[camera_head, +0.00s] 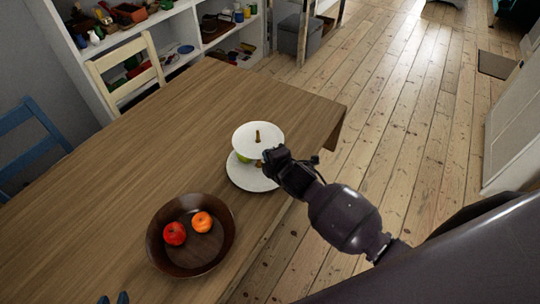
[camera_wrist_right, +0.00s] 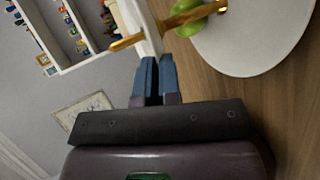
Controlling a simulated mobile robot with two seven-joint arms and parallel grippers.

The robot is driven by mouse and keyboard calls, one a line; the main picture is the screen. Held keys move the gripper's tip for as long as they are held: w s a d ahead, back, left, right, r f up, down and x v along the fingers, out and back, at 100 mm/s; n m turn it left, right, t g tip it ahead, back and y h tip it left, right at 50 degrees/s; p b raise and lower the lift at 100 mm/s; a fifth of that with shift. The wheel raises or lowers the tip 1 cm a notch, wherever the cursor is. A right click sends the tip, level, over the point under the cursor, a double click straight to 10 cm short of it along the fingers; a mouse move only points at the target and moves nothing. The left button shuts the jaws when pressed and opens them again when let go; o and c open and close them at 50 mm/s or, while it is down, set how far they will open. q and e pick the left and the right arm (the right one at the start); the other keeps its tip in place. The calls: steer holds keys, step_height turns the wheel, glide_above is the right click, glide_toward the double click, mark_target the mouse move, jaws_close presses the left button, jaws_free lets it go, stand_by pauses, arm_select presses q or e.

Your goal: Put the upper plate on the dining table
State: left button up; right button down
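A two-tier stand is on the dining table (camera_head: 150,140). Its white upper plate (camera_head: 246,131) sits level above the white lower plate (camera_head: 246,181), on a gold post (camera_wrist_right: 188,17). A green fruit (camera_wrist_right: 205,18) lies between the plates. The upper plate shows edge-on in the right wrist view (camera_wrist_right: 145,30). My right gripper (camera_wrist_right: 157,64) is at its rim, its blue fingers close together and apparently shut on it. Only the blue fingertips of my left gripper (camera_head: 113,298) show, slightly apart and empty, at the bottom edge of the head view.
A brown bowl (camera_head: 157,246) with a red fruit (camera_head: 174,233) and an orange fruit (camera_head: 202,221) stands nearer than the stand. The tabletop left and behind is clear. A cream chair (camera_head: 120,58) and a blue chair (camera_head: 25,125) stand along the far side.

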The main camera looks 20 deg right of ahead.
steer(key=shift+f, duration=0.1)
steer(key=shift+f, duration=0.1)
steer(key=c, duration=1.3)
jaws_free()
steer(key=v, duration=1.1)
steer(key=s+d+f+m, duration=0.2)
steer(key=s+f+m, duration=0.1)
steer(key=s+m, duration=0.2)
steer(key=s+d+f+m+h, duration=0.1)
steer(key=s+d+f+m, duration=0.2)
steer(key=m, duration=0.4)
steer(key=s+d+f+m+g+h, duration=0.1)
steer(key=s+d+f+m, duration=0.1)
steer(key=s+f+m, duration=0.2)
steer(key=shift+s+d+m+b, duration=0.25)
steer(key=shift+s+m+b, duration=0.1)
steer(key=shift+s+m, duration=1)
